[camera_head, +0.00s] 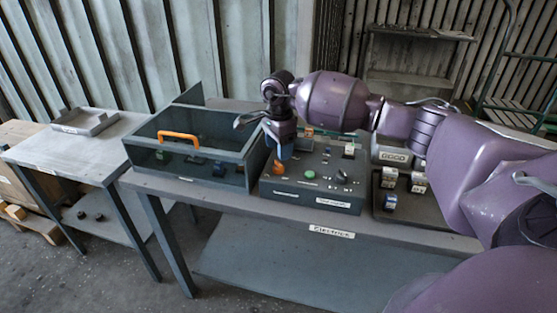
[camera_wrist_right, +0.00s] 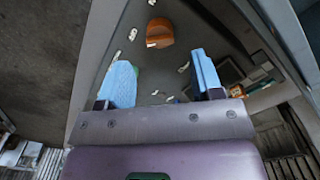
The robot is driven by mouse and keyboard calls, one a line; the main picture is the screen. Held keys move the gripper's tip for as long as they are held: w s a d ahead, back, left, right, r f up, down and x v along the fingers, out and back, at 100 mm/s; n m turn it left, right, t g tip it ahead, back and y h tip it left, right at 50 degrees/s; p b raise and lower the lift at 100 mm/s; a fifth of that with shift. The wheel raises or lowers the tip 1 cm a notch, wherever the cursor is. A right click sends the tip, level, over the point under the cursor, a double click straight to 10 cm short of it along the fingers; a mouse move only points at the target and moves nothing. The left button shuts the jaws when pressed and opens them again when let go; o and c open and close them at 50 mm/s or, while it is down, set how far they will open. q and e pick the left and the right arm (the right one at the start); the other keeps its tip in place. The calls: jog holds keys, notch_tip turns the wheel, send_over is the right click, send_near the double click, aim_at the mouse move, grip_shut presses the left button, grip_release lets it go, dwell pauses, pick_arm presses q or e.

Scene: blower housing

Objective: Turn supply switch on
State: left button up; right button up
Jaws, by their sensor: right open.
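A dark grey control box (camera_head: 300,194) stands on the bench in the head view, with several small controls and labels on its sloping top. An orange knob (camera_head: 279,168) sits at its left side, and a green button (camera_head: 309,174) is to the right of it. The labels are too small to read, so I cannot tell which control is the supply switch. My right gripper (camera_head: 284,152) is over the left back part of the box. In the right wrist view, its blue fingertips (camera_wrist_right: 162,80) are apart and empty, with the orange knob (camera_wrist_right: 160,32) beyond them. My left gripper is out of view.
A clear-topped case (camera_head: 205,145) with an orange handle stands left of the box. A dark tray (camera_head: 400,208) with several small parts is on the right. A side table (camera_head: 75,145) holds a shallow grey tray (camera_head: 86,121). The bench's front edge is clear.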

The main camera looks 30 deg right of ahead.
aim_at(279, 163)
notch_tip(279, 163, down, 4)
jog(key=shift+f, duration=0.4)
jog(key=shift+c, duration=0.2)
jog(key=c, duration=0.9)
